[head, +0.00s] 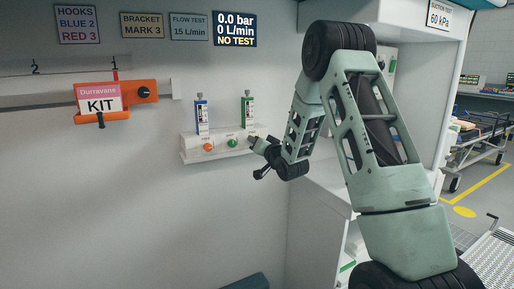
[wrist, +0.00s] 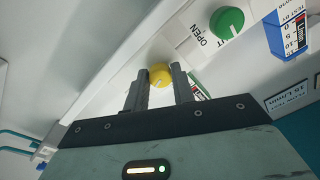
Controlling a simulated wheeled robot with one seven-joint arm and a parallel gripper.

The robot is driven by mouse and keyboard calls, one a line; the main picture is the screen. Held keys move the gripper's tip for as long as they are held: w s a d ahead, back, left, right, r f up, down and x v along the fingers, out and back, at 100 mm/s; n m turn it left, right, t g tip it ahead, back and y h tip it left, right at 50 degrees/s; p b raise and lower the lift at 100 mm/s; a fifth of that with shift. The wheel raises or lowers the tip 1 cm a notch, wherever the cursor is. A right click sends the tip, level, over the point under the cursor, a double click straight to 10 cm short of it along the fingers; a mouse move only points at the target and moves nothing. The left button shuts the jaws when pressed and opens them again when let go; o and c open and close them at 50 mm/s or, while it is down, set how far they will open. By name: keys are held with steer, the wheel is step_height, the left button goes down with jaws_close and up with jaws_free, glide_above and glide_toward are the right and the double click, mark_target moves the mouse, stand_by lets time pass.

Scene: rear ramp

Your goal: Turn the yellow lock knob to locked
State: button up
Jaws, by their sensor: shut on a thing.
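The yellow lock knob (wrist: 160,76) is on the white wall unit (head: 220,155), at its right end. In the wrist view my gripper (wrist: 158,72) has one finger on each side of the knob and is shut on it. The knob's pointer direction and the lettering behind it are partly covered by the fingers, so I cannot read its setting. In the head view my gripper (head: 256,144) is at the right end of the unit, and the yellow knob is hidden behind it.
A green knob (head: 233,143) and an orange knob (head: 208,147) sit beside it, with blue and green labelled flow tubes above. The green knob (wrist: 227,22) has "OPEN" lettering next to it. An orange kit (head: 101,98) hangs left. The display (head: 235,29) reads "NO TEST".

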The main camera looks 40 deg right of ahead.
steer(key=shift+f+m+b, duration=0.1)
steer(key=shift+m+b, duration=0.25)
steer(key=shift+m, duration=0.75)
steer(key=o, duration=1)
steer(key=b+v, duration=0.2)
steer(key=v, duration=0.3)
steer(key=b+v, duration=0.3)
steer(key=v, duration=0.2)
steer(key=b+v, duration=0.2)
steer(key=v, duration=0.3)
steer(key=shift+w+a+f, duration=0.1)
steer(key=shift+f, duration=0.2)
